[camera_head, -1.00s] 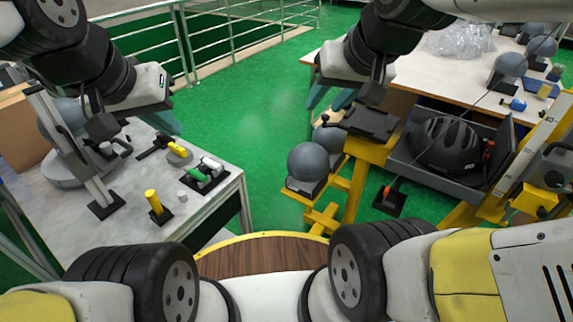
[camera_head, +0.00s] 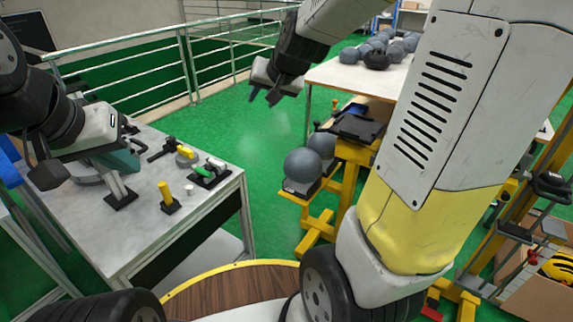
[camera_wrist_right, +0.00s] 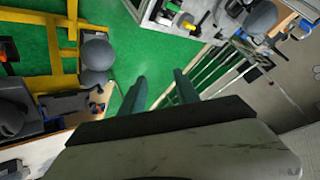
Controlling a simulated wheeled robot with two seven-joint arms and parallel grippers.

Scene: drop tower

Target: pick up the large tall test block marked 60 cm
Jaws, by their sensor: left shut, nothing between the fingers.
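I cannot make out a block with a 60 cm mark in either view. My left gripper (camera_head: 124,161) is at the left of the head view, over the grey table; its teal fingers are partly hidden, and it is shut and empty. My right gripper (camera_head: 263,94) is raised near the top middle of the head view, over the green floor. The right wrist view shows its two teal fingers (camera_wrist_right: 160,90) apart with nothing between them.
The grey table (camera_head: 95,225) holds a yellow post (camera_head: 165,195) and hand tools. Grey balls (camera_head: 302,166) sit on a yellow stand (camera_head: 345,185). A far table (camera_head: 335,77) carries more balls. A railing (camera_head: 185,60) runs behind. Green floor is free between.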

